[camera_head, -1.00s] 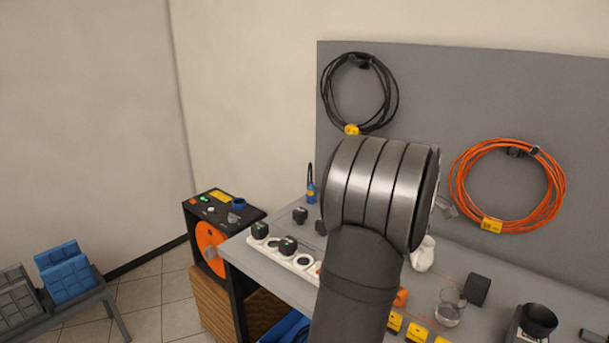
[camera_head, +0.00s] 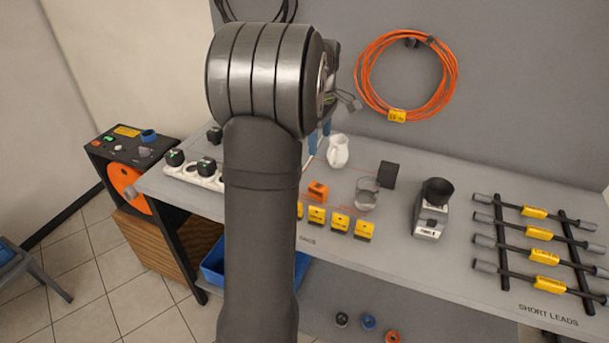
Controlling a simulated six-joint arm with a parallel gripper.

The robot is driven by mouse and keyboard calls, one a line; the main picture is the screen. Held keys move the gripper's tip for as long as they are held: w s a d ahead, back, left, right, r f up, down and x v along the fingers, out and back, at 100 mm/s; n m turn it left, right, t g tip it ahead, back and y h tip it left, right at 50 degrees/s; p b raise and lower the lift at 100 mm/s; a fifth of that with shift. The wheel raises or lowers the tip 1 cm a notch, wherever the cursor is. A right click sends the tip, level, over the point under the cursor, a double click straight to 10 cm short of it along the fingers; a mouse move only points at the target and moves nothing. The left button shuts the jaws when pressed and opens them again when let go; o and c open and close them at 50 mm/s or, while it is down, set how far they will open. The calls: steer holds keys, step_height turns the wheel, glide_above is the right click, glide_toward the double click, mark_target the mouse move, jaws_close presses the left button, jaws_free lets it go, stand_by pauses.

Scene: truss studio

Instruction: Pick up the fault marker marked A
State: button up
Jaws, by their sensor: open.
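A row of small yellow tags (camera_head: 340,222) with dark bases stands along the front of the bench. Their lettering is too small to read, so I cannot tell which one, if any, bears an A. An orange block (camera_head: 317,191) sits just behind them. My gripper (camera_head: 320,141) is largely hidden behind my thick grey arm. What appear to be its blue fingers show at the arm's right edge, over the bench, behind the tags and apart from them. It is open, and I see nothing held in it.
A white jug (camera_head: 338,151), a clear glass (camera_head: 367,193), a dark block (camera_head: 388,174) and a grinder-like device (camera_head: 432,208) stand near the tags. Short leads (camera_head: 535,234) lie on a rack at right. A socket strip (camera_head: 192,172) is at left. My arm hides the bench between.

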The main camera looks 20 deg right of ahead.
steer(key=m, duration=2)
glide_toward(318, 186)
steer(key=f, duration=0.5)
steer(key=shift+w+a+f, duration=0.1)
steer(key=shift+w+f, duration=0.05)
steer(key=shift+w, duration=0.2)
steer(key=shift+s+f, duration=0.15)
steer(key=shift+f, duration=1.2)
steer(key=shift+s+f, duration=0.15)
steer(key=shift+f, duration=1.15)
steer(key=c, duration=1.1)
